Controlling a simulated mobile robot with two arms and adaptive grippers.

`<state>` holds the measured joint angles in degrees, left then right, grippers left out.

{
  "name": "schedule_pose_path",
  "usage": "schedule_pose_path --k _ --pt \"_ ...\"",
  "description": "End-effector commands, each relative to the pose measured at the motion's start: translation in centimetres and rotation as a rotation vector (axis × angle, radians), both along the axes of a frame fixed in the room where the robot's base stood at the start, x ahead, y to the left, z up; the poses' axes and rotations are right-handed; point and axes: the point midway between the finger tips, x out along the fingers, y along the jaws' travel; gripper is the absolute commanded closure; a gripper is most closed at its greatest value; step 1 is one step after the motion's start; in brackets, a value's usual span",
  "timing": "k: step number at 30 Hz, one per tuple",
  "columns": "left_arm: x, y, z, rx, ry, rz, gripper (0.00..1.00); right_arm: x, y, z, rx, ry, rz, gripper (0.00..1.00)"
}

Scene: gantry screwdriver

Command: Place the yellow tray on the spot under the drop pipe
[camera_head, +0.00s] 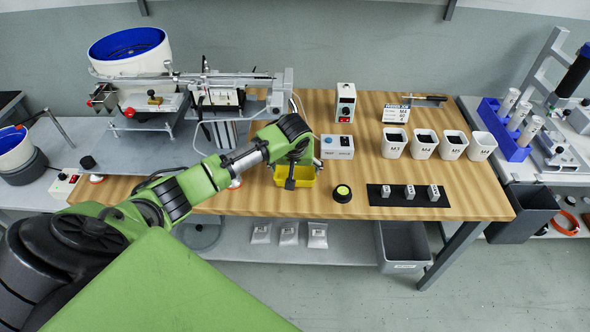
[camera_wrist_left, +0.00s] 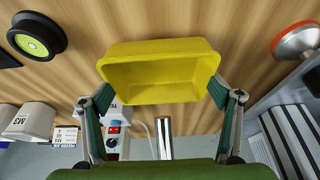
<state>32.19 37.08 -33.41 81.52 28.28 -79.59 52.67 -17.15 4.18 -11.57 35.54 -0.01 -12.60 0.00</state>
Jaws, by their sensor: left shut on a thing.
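The yellow tray (camera_head: 306,180) is at the front middle of the wooden table, partly covered by my left gripper (camera_head: 292,170) in the head view. In the left wrist view the yellow tray (camera_wrist_left: 160,74) looks empty, and the fingers of my left gripper (camera_wrist_left: 160,92) press on its two sides. I cannot tell whether the tray touches the table. A thin curved pipe (camera_head: 297,104) comes down at the right end of the feeder; its lower end is hidden behind my gripper. The spot under it cannot be made out. My right gripper is not in view.
White bins (camera_head: 424,144) and a black mat (camera_head: 408,196) with small blocks lie farther right. The feeder rail (camera_head: 225,79) overhangs the left side.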

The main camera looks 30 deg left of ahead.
Motion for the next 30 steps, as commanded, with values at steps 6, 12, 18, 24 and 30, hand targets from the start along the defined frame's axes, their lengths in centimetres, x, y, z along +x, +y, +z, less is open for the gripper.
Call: schedule_pose_path --k 6,12,18,24,30 --pt "0.7 0.5 -1.3 0.001 0.001 -0.001 0.4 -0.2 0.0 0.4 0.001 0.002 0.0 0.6" --pt "0.7 0.5 -1.5 0.002 0.0 -0.001 0.4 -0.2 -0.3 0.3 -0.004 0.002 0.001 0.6" --pt "0.7 0.5 -1.8 0.001 0.0 0.0 0.16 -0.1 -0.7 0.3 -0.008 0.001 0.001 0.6" --pt "0.7 0.5 -1.8 0.002 0.0 -0.001 0.01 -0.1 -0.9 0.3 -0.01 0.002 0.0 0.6" --pt "0.7 0.5 -1.7 0.002 0.0 -0.001 0.01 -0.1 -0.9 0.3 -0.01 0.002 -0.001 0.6"
